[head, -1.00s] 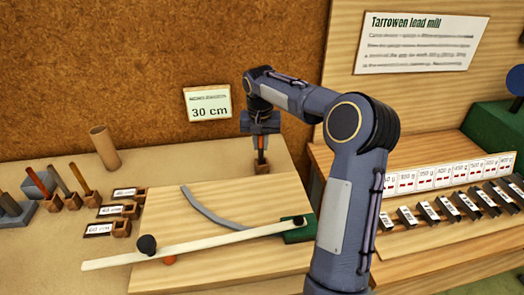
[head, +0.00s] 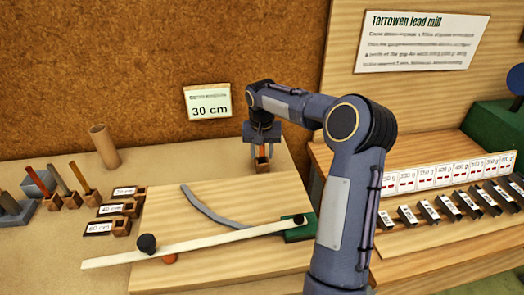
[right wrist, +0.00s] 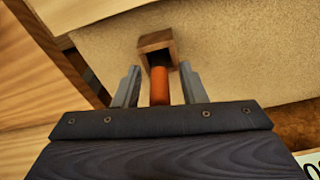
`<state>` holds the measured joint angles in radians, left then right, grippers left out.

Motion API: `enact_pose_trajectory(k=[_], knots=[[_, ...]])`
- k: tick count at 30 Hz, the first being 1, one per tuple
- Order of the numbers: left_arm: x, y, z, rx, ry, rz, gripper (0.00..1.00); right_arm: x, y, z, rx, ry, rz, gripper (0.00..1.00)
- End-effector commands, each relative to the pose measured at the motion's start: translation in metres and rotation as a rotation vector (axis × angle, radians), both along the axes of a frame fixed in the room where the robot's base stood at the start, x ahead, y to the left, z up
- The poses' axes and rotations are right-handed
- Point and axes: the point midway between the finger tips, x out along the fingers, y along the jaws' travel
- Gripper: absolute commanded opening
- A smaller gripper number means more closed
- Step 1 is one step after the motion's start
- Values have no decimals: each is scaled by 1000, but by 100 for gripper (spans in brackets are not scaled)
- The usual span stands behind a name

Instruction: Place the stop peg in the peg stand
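An orange-red peg (right wrist: 160,86) stands with its lower end in a small square wooden block (right wrist: 155,41), which looks like the peg stand. In the head view this block (head: 262,167) is at the back edge of the wooden board. My right gripper (head: 262,152) is directly above it, pointing down. In the right wrist view the fingers (right wrist: 160,88) are on either side of the peg, with a gap on both sides. How deep the peg sits is hidden. My left gripper is not in view.
A pale strip (head: 190,247) with a black knob (head: 146,243) crosses the board (head: 240,207). Small wooden blocks with labels (head: 117,226) and several pegs in blocks (head: 80,178) are at the left. A cardboard tube (head: 104,146) stands behind. A "30 cm" card (head: 208,102) hangs on the wall.

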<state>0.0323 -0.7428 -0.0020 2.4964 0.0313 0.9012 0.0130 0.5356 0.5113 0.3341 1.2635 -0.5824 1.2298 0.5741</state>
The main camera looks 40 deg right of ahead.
Motion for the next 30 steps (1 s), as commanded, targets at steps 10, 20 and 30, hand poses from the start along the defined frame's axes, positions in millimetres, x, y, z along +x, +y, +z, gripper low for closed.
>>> enact_pose_trajectory(k=[10,20,30], knots=[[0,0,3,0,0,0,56,-1,1,20,-3,-3,1,38],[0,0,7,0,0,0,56,-7,6,91,-2,-4,0,38],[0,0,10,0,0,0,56,-11,9,122,-1,-1,0,38]])
